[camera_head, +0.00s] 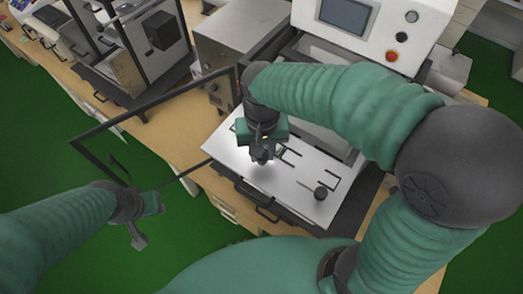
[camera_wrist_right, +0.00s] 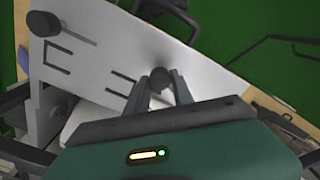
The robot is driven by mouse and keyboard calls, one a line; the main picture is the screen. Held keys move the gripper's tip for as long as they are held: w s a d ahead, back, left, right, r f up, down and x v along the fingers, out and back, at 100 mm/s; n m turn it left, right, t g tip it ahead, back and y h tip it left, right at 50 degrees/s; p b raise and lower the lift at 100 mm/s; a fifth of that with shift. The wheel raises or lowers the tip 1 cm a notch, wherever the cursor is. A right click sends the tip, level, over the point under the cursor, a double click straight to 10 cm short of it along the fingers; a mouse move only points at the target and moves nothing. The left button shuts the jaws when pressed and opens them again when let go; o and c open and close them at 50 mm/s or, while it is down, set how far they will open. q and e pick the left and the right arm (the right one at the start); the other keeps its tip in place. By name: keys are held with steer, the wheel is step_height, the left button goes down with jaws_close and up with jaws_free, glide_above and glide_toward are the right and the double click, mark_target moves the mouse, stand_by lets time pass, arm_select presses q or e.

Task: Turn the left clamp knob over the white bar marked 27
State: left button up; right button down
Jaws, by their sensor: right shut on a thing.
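My right gripper (camera_head: 262,157) is over the left part of a white plate (camera_head: 222,143) with dark slots, pointing down. In the right wrist view, its two fingers (camera_wrist_right: 160,86) are shut on a round black knob (camera_wrist_right: 160,77), the left clamp knob. In the head view the gripper hides this knob. A second black knob (camera_head: 320,193) stands on the plate to the right, and it also shows in the wrist view (camera_wrist_right: 43,23). No marking 27 can be read. My left gripper (camera_head: 139,236) hangs at lower left, away from the plate; its jaw state is unclear.
A black-framed open door (camera_head: 150,112) reaches out to the left, between my arms. A white control panel (camera_head: 370,25) with a screen and red button stands behind the plate. A grey metal box (camera_head: 235,45) is behind left. Green floor is clear at lower left.

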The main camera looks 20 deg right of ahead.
steer(key=m, duration=0.6)
steer(key=shift+m, duration=0.3)
steer(key=m, duration=0.6)
steer(key=shift+m+b, duration=0.3)
steer(key=c, duration=1.3)
jaws_free()
steer(key=shift+o, duration=1)
steer(key=shift+a, duration=0.15)
